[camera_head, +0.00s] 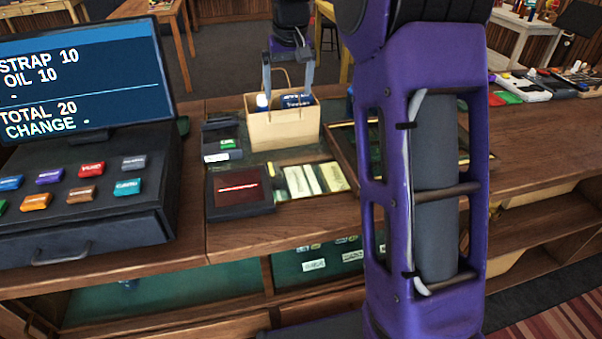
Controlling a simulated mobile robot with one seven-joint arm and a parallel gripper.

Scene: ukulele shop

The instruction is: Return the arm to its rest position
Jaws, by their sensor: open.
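My gripper (289,72) hangs over the counter at the upper middle of the head view, fingers pointing down and spread apart. It is just above and around the top of a tan paper bag (283,130) standing upright on the counter. Inside the bag are a blue packet (297,100) and a small item with a white top (262,101). I cannot tell whether the fingers touch the bag. My purple arm fills the right of the middle and hides part of the counter.
The wooden counter (240,238) holds a cash register (95,200) with its screen (85,80) at the left, a card terminal (222,150), a dark tray with a red panel (240,190) and a wooden-framed tray (345,150). Small goods lie at the far right.

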